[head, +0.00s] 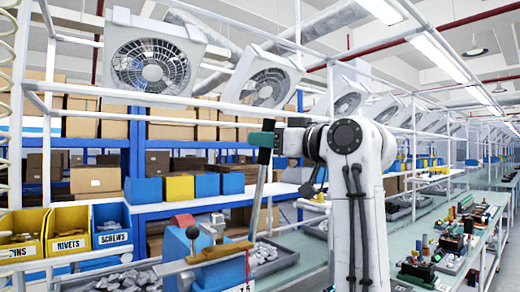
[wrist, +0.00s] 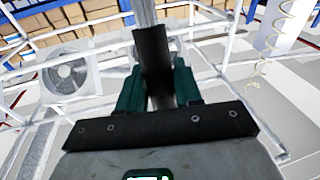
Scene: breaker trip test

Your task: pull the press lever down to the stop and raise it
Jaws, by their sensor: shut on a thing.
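The press (head: 178,246) is a blue machine on the bench at lower centre-left, with a red-topped part above it. Its lever (head: 260,198) is a grey metal bar that rises from beside the press, nearly upright with a slight tilt to the right. My gripper (head: 265,141) is at the lever's upper end. In the wrist view, the teal fingers of my gripper (wrist: 159,88) stand on both sides of the lever's black grip (wrist: 153,60) and are shut on it. The lever's lower joint is partly hidden behind the press parts in the head view.
Yellow bins (head: 69,238) and a blue screws bin (head: 112,236) stand left of the press. A grey tray of metal parts (head: 272,258) lies to its right. White frame rails and fans (head: 152,62) hang above. Another bench (head: 455,240) with electrical parts is at right.

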